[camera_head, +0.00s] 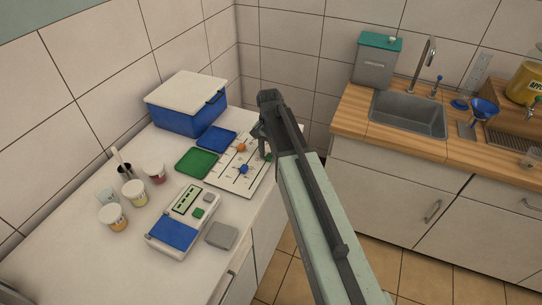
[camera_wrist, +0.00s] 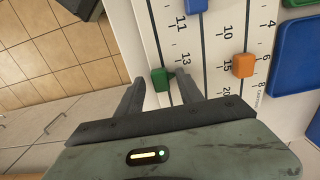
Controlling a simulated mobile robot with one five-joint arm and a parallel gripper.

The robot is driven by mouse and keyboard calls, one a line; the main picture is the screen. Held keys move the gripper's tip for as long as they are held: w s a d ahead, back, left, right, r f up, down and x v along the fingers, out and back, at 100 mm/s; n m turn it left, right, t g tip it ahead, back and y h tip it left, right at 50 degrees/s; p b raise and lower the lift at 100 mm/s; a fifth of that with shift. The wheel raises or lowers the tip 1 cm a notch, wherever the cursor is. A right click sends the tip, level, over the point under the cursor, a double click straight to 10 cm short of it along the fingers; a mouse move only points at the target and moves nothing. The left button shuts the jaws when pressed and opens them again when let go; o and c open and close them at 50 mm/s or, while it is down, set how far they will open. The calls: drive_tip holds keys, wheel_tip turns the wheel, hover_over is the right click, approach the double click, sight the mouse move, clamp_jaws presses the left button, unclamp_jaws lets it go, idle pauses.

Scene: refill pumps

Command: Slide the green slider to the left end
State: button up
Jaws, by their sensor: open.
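The white slider board (camera_head: 222,180) lies on the counter with dark tracks and printed numbers. The green slider (camera_wrist: 160,79) sits on the track nearest the board's edge in the wrist view, by the number 13. In the head view the green slider (camera_head: 268,157) shows as a small bit beside my arm. My gripper (camera_wrist: 160,86) is open, with one finger on each side of the green slider; I cannot tell whether either finger touches it. In the head view my gripper (camera_head: 259,132) is over the board's right side, its fingers partly hidden.
An orange slider (camera_wrist: 243,65) and a blue slider (camera_wrist: 194,5) sit on neighbouring tracks. A green tray (camera_head: 197,163), a blue tray (camera_head: 217,138) and a blue box with white lid (camera_head: 187,118) stand near the board. A scale (camera_head: 172,235) is in front.

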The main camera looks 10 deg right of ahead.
clamp_jaws()
idle(1.3)
